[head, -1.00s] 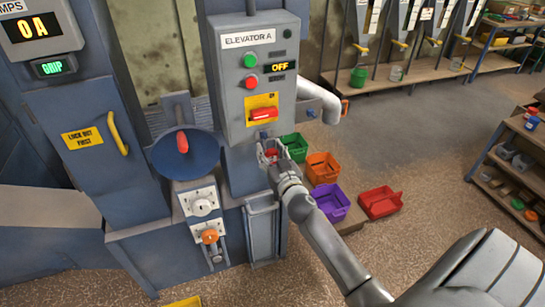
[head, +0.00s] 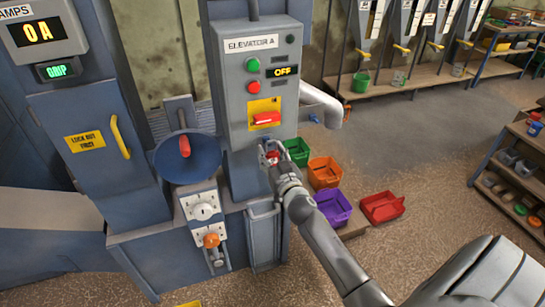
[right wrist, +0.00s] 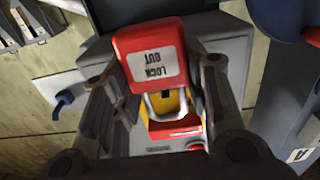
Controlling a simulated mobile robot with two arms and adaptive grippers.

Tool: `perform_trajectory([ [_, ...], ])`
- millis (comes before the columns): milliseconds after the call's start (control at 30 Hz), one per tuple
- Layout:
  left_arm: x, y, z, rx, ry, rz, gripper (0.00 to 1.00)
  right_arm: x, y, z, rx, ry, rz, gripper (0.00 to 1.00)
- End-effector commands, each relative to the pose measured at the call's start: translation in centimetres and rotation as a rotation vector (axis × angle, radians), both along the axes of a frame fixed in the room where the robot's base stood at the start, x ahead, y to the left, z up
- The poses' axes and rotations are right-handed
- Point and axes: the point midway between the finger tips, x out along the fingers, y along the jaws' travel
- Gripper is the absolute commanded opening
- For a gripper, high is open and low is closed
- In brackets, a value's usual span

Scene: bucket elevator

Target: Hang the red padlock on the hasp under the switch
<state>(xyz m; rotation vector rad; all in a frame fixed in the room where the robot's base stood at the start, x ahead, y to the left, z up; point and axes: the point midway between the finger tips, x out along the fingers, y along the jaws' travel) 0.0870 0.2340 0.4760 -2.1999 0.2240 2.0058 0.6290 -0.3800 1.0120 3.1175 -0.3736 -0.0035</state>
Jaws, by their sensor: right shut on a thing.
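The red padlock (right wrist: 150,52), with a white "LOCK OUT" label, is between the fingers of my right gripper (right wrist: 160,75), which is shut on it. Its grey shackle (right wrist: 165,104) points toward the control box. In the head view my right gripper (head: 270,153) is just below the box, and only a little red of the padlock shows. The red switch handle (head: 266,118) sits on a yellow plate (head: 263,105) just above the gripper. The hasp is not clearly visible, and I cannot tell whether the shackle touches it. My left gripper is not in view.
The grey Elevator A box (head: 237,80) shows "OFF". Green (head: 297,150), orange (head: 324,172), purple (head: 334,208) and red (head: 382,207) bins stand to the right. A blue disc (head: 187,160) is to the left.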

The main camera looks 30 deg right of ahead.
Motion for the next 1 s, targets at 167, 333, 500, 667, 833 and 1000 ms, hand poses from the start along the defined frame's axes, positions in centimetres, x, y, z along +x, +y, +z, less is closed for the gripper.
perform_trajectory([
  [167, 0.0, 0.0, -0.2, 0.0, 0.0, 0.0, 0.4, 0.8, -0.2, 0.0, -0.001, -0.002, 0.0, 0.15],
  [333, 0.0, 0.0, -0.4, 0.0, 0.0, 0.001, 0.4, 1.4, -0.4, 0.0, 0.0, -0.001, 0.0, 0.15],
  [500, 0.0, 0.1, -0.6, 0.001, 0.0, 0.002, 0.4, 2.1, -0.5, 0.0, -0.001, -0.001, 0.0, 0.15],
  [667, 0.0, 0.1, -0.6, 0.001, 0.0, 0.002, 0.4, 2.4, -0.6, 0.0, -0.001, -0.001, 0.0, 0.15],
  [833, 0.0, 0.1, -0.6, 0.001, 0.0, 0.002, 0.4, 2.5, -0.6, 0.0, -0.001, -0.001, 0.0, 0.15],
  [1000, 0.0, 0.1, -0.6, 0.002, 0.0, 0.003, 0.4, 2.5, -0.6, 0.0, -0.001, -0.001, 0.0, 0.15],
])
